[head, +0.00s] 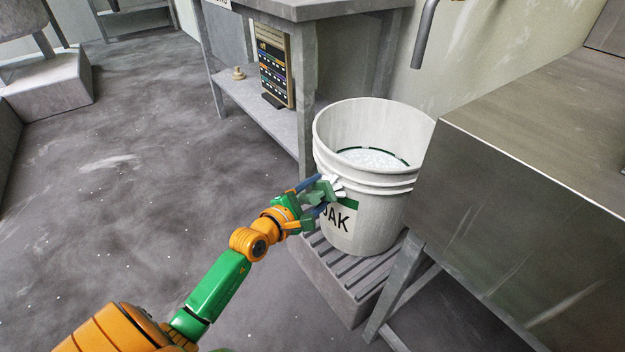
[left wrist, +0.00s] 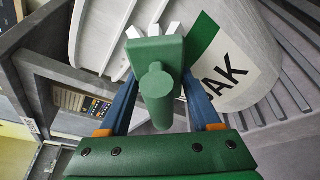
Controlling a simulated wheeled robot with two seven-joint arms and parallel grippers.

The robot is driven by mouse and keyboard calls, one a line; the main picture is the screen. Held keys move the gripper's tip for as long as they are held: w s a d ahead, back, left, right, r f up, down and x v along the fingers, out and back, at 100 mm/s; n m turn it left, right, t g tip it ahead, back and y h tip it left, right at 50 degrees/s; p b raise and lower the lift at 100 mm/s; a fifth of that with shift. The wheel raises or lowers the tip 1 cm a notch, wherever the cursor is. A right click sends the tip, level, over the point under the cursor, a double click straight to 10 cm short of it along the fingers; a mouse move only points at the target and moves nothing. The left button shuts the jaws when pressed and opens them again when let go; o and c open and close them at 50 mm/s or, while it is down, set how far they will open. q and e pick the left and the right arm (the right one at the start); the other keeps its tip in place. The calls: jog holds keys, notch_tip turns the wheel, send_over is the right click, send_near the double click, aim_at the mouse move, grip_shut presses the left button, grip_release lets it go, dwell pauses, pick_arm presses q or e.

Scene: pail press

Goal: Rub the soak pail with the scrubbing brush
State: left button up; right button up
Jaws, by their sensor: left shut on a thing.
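The soak pail (head: 372,228) is a white ribbed bucket with pale foamy contents, standing upright on a slatted grey stand. Its label with a green band reads "AK" in part; the first letters are hidden behind my gripper and the brush. My left gripper (head: 316,196) is at the pail's left front side, shut on the scrubbing brush (head: 326,190). In the left wrist view the brush (left wrist: 157,52) has a green block and handle between my blue fingers, and its white bristles face the pail wall (left wrist: 105,35). Bristles and wall look very close; I cannot tell whether they touch.
A metal counter (head: 530,190) stands close at the pail's right. A grey table (head: 300,10) with a lower shelf is behind, holding a dark board with coloured rows (head: 273,66). The slatted stand (head: 335,290) is under the pail. The floor at left is open.

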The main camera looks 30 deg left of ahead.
pick_arm(q)
jog(key=shift+w, duration=0.1)
jog(key=a+b, duration=0.1)
jog(key=w+a+b, duration=0.1)
jog(key=shift+w+a+f, duration=0.15)
jog(key=shift+a, duration=0.25)
jog(key=shift+w+a, duration=0.1)
jog(key=shift+a, duration=0.15)
jog(key=shift+r, duration=0.2)
jog(key=s, duration=0.1)
jog(key=s+a, duration=0.1)
jog(key=s, duration=0.1)
jog(key=s+a, duration=0.1)
jog(key=s, duration=0.1)
jog(key=shift+s+f, duration=0.2)
jog(key=shift+f, duration=0.05)
